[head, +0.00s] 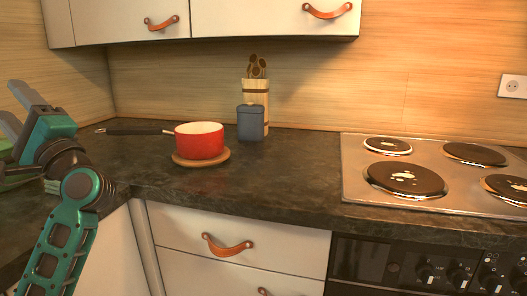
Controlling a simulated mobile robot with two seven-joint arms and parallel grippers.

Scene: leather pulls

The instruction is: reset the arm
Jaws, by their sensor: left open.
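My left gripper (22,105) is at the left edge of the head view, at the end of my green and black arm. Its two grey fingers point up and to the left and stand apart, with nothing seen between them. It is above the left part of the dark countertop (290,175), clear of the pot. My right gripper is not in view.
A red pot (200,141) with a black handle sits on a round wooden board (190,161). Behind it stand a grey canister (250,123) and a utensil holder (262,93). A stove (355,170) is at right. A green object (20,178) is partly hidden behind my arm.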

